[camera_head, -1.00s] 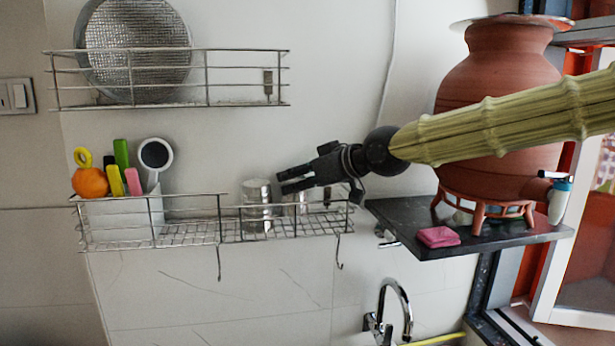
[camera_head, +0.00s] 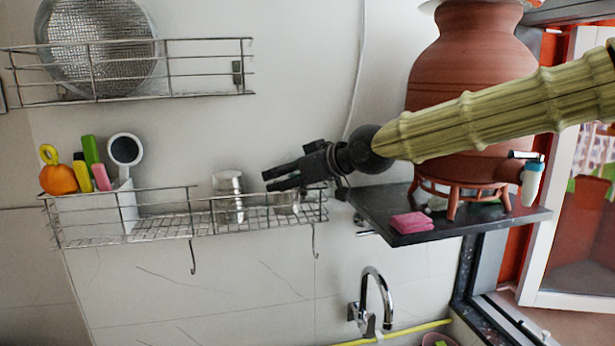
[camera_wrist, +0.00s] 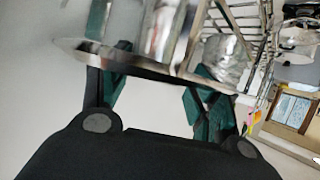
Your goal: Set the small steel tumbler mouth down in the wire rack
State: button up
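The small steel tumbler (camera_head: 286,203) sits low at the right end of the wire rack (camera_head: 160,226) in the head view. Its upper part is partly hidden behind my gripper, and I cannot tell which way its mouth faces. A taller steel tumbler (camera_head: 228,196) stands to its left. My gripper (camera_head: 267,181) points left just above the small tumbler, its two fingers apart. In the wrist view my gripper (camera_wrist: 160,90) has its green-padded fingers spread. A blurred metal bar crosses between them. A steel vessel (camera_wrist: 222,62), probably the small tumbler, shows beyond the right finger.
A white holder (camera_head: 130,208) with colourful utensils stands at the rack's left. An upper wire shelf (camera_head: 140,97) holds a big round strainer. A clay pot (camera_head: 465,65) stands on a dark ledge (camera_head: 450,228) with a pink sponge (camera_head: 411,222). A tap (camera_head: 370,300) is below.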

jog(key=shift+s+a, duration=0.3)
jog(key=shift+a, duration=0.15)
jog(key=shift+w+d+f, duration=0.1)
jog(key=shift+w+d, duration=0.15)
jog(key=shift+d, duration=0.7)
jog(key=shift+s, duration=0.15)
jog(key=shift+s, duration=0.1)
